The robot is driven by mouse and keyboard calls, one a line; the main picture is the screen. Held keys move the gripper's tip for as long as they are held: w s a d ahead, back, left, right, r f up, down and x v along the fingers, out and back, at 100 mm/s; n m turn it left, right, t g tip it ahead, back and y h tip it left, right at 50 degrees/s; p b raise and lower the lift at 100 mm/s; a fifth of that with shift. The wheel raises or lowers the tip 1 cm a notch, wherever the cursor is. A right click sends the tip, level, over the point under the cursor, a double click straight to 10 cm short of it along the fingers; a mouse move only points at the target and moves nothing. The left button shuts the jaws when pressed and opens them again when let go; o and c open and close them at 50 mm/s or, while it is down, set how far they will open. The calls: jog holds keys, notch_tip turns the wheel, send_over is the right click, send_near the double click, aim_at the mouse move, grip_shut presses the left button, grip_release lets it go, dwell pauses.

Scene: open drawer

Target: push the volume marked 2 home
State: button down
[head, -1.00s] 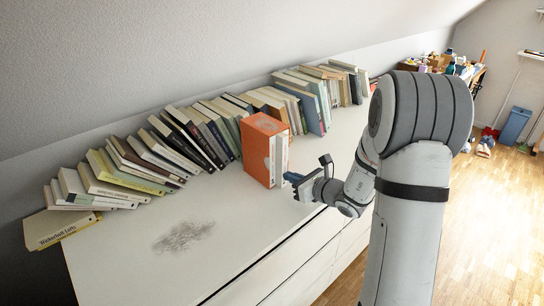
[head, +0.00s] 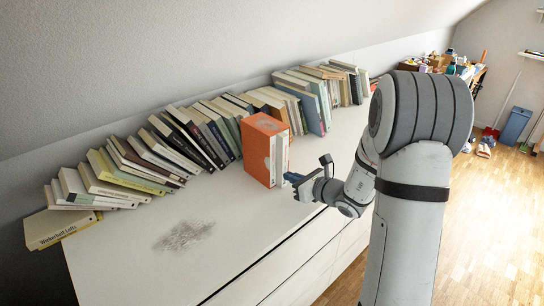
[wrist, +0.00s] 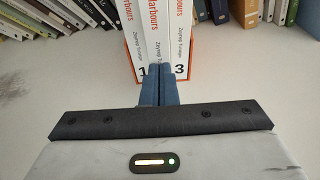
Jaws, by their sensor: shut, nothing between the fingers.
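An orange slipcase (head: 257,150) stands upright on the white dresser top and holds white volumes with orange titles. In the wrist view the volume marked 1 (wrist: 132,35) is on the left and the volume marked 3 (wrist: 180,35) on the right. The middle volume (wrist: 157,35) stands between them; its number is hidden behind my fingers. My gripper (wrist: 155,72) is shut and empty, its blue fingertips at the lower part of the middle spine. I cannot tell whether they touch it. In the head view my gripper (head: 287,178) is low in front of the slipcase's open side.
A long row of leaning books (head: 190,135) runs along the wall behind the slipcase. The white dresser top (head: 235,215) is clear in front, apart from a grey smudge (head: 184,236). The dresser's front edge runs below my arm.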

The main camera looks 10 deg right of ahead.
jog(key=shift+w+a+b, duration=0.3)
jog(key=shift+w+a, duration=0.4)
jog(key=shift+w, duration=0.3)
jog(key=shift+s+d, duration=0.1)
jog(key=shift+s+d, duration=0.85)
jog(key=shift+s, duration=0.35)
jog(key=shift+s+d, duration=0.85)
jog(key=shift+s, duration=0.3)
